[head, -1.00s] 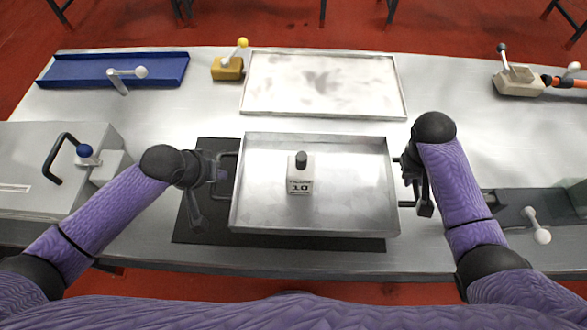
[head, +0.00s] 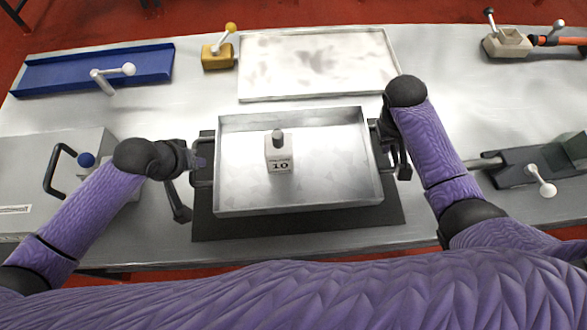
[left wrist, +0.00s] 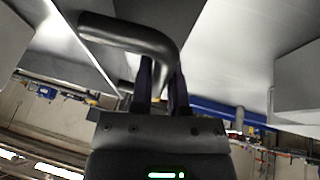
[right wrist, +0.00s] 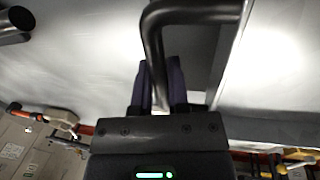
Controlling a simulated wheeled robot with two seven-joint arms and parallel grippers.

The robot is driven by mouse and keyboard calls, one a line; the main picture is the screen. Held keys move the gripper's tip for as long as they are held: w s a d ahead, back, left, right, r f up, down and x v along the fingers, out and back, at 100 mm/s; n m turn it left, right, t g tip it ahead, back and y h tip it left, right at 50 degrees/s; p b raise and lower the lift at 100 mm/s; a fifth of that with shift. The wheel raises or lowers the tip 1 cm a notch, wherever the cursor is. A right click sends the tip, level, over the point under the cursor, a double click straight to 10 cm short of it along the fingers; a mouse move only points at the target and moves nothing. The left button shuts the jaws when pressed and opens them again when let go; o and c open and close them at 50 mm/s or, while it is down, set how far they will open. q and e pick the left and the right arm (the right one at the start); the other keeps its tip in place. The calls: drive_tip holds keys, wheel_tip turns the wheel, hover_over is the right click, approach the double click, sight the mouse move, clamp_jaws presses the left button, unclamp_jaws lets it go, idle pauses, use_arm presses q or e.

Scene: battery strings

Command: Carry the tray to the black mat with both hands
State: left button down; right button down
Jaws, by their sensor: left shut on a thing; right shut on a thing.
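A silver metal tray (head: 330,190) with low walls is over the black mat (head: 300,225) in the head view. The mat shows around its near, left and right edges; I cannot tell whether the tray touches it. A small weight marked 10 (head: 279,158) stands upright in the tray, left of its middle. My left gripper (head: 197,162) is shut on the tray's left handle, a dark bar seen in the left wrist view (left wrist: 130,35). My right gripper (head: 378,148) is shut on the right handle, which also shows in the right wrist view (right wrist: 190,14).
Behind the tray lies a stained pale flat tray (head: 318,65). A blue tray (head: 95,70) and a yellow block with a lever (head: 217,55) are at back left. A grey box (head: 50,165) stands left, a dark green fixture (head: 530,165) right.

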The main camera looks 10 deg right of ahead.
sight(209, 176)
drive_tip(key=shift+f, duration=0.1)
